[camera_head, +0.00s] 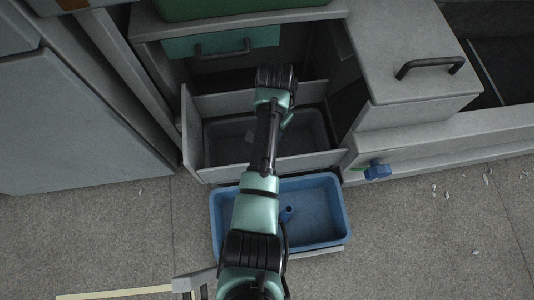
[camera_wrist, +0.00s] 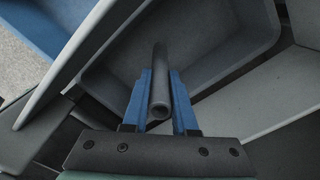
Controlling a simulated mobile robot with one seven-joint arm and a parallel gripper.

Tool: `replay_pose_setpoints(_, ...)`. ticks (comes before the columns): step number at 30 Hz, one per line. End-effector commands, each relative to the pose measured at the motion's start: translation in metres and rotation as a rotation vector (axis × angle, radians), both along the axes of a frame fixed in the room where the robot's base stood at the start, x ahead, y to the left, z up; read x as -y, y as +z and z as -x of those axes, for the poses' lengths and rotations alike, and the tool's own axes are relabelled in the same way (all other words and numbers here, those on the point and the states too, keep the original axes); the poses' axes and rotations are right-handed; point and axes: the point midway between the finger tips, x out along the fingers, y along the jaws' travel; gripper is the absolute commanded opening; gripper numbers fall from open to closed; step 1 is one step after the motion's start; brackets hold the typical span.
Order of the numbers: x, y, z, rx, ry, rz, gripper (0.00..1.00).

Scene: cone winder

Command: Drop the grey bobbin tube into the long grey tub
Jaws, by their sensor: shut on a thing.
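The grey bobbin tube (camera_wrist: 160,98) is held between the blue fingers of my gripper (camera_wrist: 160,74), which is shut on it. One open end of the tube faces the wrist camera, and the tube points away from it. The long grey tub (camera_head: 308,138) sits inside the pulled-out drawer in the head view, partly covered by my arm. In the wrist view the grey tub's inside (camera_wrist: 208,42) lies behind and beyond the tube. The tube appears over the tub, but its height above the floor of it is hard to tell. My arm hides the tube in the head view.
A blue tub (camera_head: 335,225) stands in front of the drawer, with a small blue piece (camera_head: 286,213) in it. The drawer's raised panel (camera_head: 192,130) is left of the grey tub. A grey cabinet with a black handle (camera_head: 430,67) is at right. Floor is open at lower right.

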Motion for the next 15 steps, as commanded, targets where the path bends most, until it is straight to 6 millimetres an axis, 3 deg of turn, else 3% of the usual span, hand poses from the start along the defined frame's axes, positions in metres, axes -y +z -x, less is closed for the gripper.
replay_pose_setpoints(1,0.0,-0.013,0.0,0.001,0.001,0.001,0.0)
replay_pose_setpoints(6,0.0,-0.026,0.0,0.0,0.001,0.0,0.0)
replay_pose_setpoints(15,0.0,-0.026,0.0,0.0,0.001,0.0,0.0)
